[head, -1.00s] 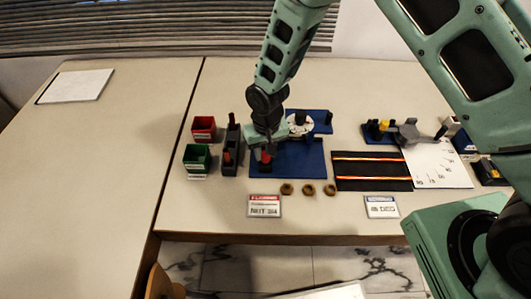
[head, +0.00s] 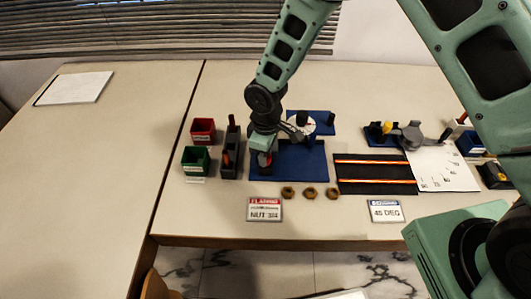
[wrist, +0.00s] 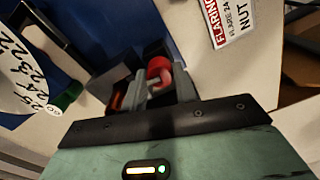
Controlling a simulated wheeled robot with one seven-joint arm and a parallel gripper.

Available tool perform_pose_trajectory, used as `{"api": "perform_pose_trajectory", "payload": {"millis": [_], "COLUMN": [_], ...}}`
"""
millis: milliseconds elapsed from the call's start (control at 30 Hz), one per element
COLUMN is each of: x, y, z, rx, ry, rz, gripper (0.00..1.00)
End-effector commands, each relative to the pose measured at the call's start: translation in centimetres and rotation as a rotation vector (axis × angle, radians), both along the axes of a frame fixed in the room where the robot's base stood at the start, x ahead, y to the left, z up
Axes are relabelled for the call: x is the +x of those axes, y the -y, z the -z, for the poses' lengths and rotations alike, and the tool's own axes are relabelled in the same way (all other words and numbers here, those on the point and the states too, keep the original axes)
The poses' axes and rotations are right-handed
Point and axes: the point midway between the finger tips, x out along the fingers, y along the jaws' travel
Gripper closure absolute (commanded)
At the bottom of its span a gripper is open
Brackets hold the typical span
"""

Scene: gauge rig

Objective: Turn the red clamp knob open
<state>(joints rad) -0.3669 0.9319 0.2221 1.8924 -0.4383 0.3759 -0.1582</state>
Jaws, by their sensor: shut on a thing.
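The red clamp knob (wrist: 159,69) shows in the wrist view between the two grey fingers of my gripper (wrist: 161,86), at a dark block. My gripper is shut on it, and the fingers partly cover it. In the head view my gripper (head: 264,152) is low over the left part of the blue base plate (head: 300,160), with a little of the red knob showing beside the fingers. The exact angle of the knob cannot be told.
A white dial (head: 301,124) stands just behind. To the left are a dark rack (head: 231,160), a red bin (head: 203,131) and a green bin (head: 196,158). Several brass nuts (head: 309,193) and a label card (head: 264,209) lie in front. The left table is mostly clear.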

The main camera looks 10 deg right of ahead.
Motion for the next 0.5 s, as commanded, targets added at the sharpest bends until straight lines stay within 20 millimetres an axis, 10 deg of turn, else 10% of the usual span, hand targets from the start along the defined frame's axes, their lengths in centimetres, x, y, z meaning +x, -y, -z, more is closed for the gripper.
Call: {"api": "perform_pose_trajectory", "payload": {"millis": [500], "x": [0.09], "y": [-0.08], "z": [-0.13], "rx": [0.001], "ry": [0.003], "rz": [-0.162], "gripper": [0.94]}}
